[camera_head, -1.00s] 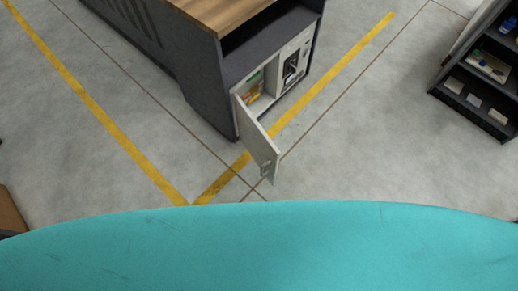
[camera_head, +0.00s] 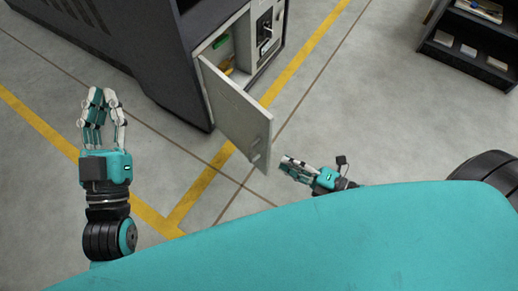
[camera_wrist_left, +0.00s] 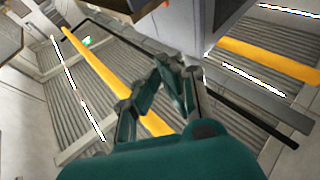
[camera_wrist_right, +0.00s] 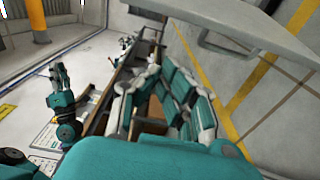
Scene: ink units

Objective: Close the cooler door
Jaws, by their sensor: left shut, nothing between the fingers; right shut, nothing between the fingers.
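The cooler door (camera_head: 236,112) is a light panel, swung wide open from the cabinet front in the head view. It has a small handle near its free edge. The cooler's compartment (camera_head: 219,50) is open and shows green and yellow items. My right gripper (camera_head: 284,162) is shut and empty, just right of the door's free lower corner; I cannot tell whether it touches. A pale panel, likely the door (camera_wrist_right: 250,30), crosses the top of the right wrist view. My left gripper (camera_head: 103,92) is shut and empty, raised over the floor left of the door.
The dark cabinet (camera_head: 160,60) holding the cooler stands at the top centre. A machine panel (camera_head: 266,28) is beside the compartment. A dark shelf (camera_head: 470,45) stands at the top right. Yellow lines mark the floor, which is clear right of the door.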

